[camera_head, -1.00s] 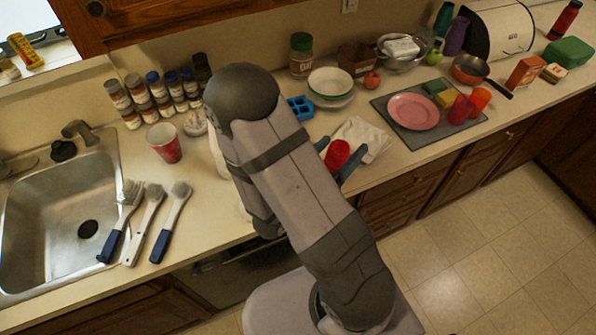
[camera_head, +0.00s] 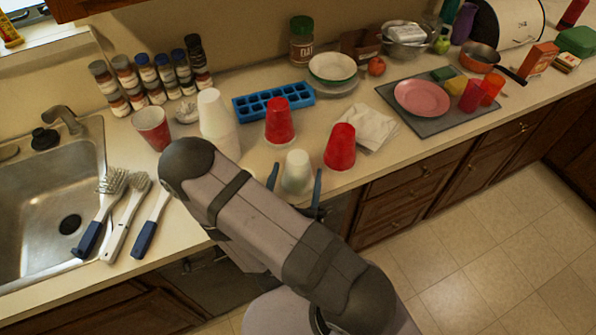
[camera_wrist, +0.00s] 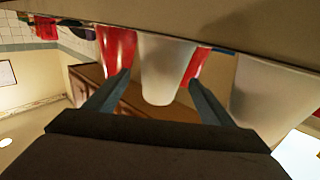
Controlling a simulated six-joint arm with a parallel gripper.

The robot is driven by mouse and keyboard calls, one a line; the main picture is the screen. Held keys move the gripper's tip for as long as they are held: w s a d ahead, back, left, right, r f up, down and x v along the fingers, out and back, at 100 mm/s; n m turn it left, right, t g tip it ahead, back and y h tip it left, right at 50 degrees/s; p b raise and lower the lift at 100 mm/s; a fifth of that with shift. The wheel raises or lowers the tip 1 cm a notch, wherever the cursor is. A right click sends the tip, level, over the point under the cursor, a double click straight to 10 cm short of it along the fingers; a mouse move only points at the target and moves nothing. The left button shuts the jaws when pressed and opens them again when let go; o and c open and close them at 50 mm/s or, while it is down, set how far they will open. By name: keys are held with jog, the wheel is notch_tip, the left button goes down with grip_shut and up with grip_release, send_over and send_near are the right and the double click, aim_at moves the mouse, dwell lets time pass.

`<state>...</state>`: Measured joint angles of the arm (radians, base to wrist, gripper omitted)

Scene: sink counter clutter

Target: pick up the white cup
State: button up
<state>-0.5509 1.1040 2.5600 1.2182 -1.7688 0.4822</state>
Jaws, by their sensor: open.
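A small white cup (camera_head: 297,167) stands upside down on the counter near its front edge. My gripper (camera_head: 295,184) is open, with one blue-grey finger on each side of this cup in the picture. In the wrist view, which looks upside down, the white cup (camera_wrist: 163,65) sits in the gap between the open fingers of my gripper (camera_wrist: 159,78). Whether a finger touches it I cannot tell. A taller white stack of cups (camera_head: 215,117) stands to the left, partly hidden by my arm; it seems to be the white shape (camera_wrist: 268,95) at right in the wrist view.
Red cups stand close by: one to the right (camera_head: 340,146), one behind (camera_head: 279,121). A blue ice tray (camera_head: 262,101) and white cloth (camera_head: 365,127) lie behind. Brushes (camera_head: 128,205) lie left by the sink (camera_head: 30,200). A pink plate (camera_head: 422,97) rests on a grey mat (camera_head: 440,124).

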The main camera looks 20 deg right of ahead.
aim_at(296, 177)
jog(key=shift+x, duration=1.1)
jog(key=shift+w+d+p, duration=0.2)
jog(key=shift+w+p, duration=0.15)
jog(key=shift+p, duration=0.1)
jog(key=shift+f+p+x, duration=0.15)
jog(key=shift+p+x, duration=0.45)
jog(key=shift+x, duration=0.5)
jog(key=shift+f+p+x, duration=0.15)
jog(key=shift+p+x, duration=0.45)
jog(key=shift+x, duration=0.45)
jog(key=c, duration=1.1)
jog(key=shift+r, duration=0.15)
